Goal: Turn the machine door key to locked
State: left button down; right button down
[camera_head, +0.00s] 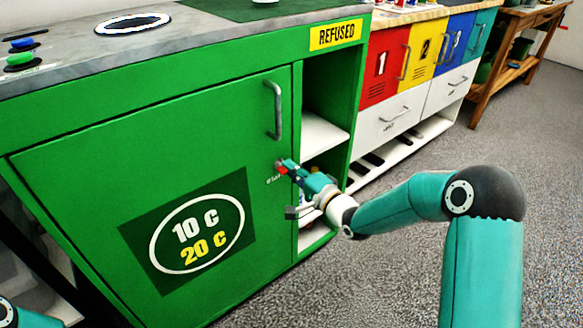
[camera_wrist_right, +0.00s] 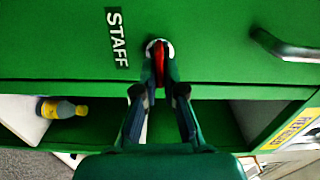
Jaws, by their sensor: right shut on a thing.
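The machine door (camera_head: 130,160) is a large green panel, closed, with a grey handle (camera_head: 275,110). A small red key (camera_wrist_right: 159,62) sits in a round lock at the door's edge, beside a "STAFF" label (camera_wrist_right: 117,38). My right gripper (camera_head: 285,168) reaches the key from the right, and in the wrist view its two fingers (camera_wrist_right: 158,85) close around the red key. In that view the key's red part runs lengthwise between the fingers. The fingers partly hide the key. Of my left arm only a teal part shows at the lower left; its gripper is out of view.
An open shelf compartment (camera_head: 322,135) lies right of the door under a yellow "REFUSED" sign (camera_head: 335,35). Numbered coloured lockers (camera_head: 385,62) stand farther right. The grey floor (camera_head: 480,120) in front is clear.

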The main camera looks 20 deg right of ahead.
jog(key=shift+d+f+m, duration=0.15)
jog(key=shift+d+m, duration=0.15)
jog(key=shift+m, duration=0.3)
jog(key=c, duration=1.3)
grip_release()
jog(key=shift+a, duration=0.1)
jog(key=v, duration=1.2)
jog(key=shift+w, duration=0.1)
